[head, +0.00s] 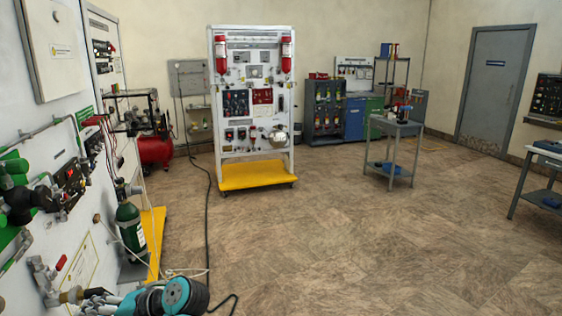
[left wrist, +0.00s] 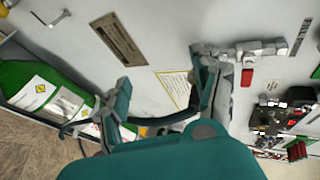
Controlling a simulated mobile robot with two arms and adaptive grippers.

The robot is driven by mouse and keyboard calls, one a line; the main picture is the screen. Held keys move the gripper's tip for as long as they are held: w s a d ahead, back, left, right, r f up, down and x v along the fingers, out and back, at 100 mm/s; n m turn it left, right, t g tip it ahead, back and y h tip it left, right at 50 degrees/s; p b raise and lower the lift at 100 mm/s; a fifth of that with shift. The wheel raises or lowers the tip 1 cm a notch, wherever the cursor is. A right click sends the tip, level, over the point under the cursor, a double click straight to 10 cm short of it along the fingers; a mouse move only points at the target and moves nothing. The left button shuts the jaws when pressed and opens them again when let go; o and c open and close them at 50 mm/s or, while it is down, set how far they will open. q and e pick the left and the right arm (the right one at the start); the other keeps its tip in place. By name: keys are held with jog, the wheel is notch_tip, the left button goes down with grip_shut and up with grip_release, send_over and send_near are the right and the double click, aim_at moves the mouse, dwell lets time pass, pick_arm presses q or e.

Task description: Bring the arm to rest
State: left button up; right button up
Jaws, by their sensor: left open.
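My left arm comes in at the bottom left of the head view, with teal and dark links. Its gripper (head: 98,301) is low in front of the white oxygen trainer panel (head: 85,245). In the left wrist view the gripper (left wrist: 162,72) has its two fingers spread apart, with nothing between them. The panel's white face (left wrist: 150,30) lies beyond the fingers. A valve with a red handle (left wrist: 247,77) shows just right of the right finger; I cannot tell whether they touch. My right gripper is in neither view.
A green cylinder (head: 130,230) stands beside the panel; it also shows in the left wrist view (left wrist: 35,88). A dark hose (head: 208,200) runs over the floor. A white rack on a yellow base (head: 257,175) and a grey cart (head: 396,128) stand farther back. The middle floor is clear.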

pick_arm(q)
jog(key=s+d+f+m+t+h, duration=0.1)
jog(key=s+d+f+t+h, duration=0.15)
jog(key=s+f, duration=0.45)
jog(key=s+d+f+t+h, duration=0.15)
jog(key=s+f+h, duration=0.25)
jog(key=f, duration=0.5)
jog(key=s+d+f+g+h, duration=0.1)
jog(key=s+d+f+h, duration=0.1)
jog(key=s+d+h, duration=0.8)
jog(key=s+d+f+m+g+y, duration=0.1)
jog(key=s+f+y, duration=0.1)
jog(key=f, duration=1)
jog(key=s+d+f+y, duration=0.1)
jog(key=s+f, duration=0.1)
jog(key=f, duration=1)
jog(key=s+a+f+g, duration=0.1)
jog(key=s+a+f, duration=0.2)
jog(key=s+f, duration=1.4)
jog(key=shift+a+f, duration=0.2)
jog(key=shift+f, duration=0.25)
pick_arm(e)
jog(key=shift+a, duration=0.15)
pick_arm(q)
jog(key=shift+s+y, duration=0.1)
jog(key=shift+y, duration=0.15)
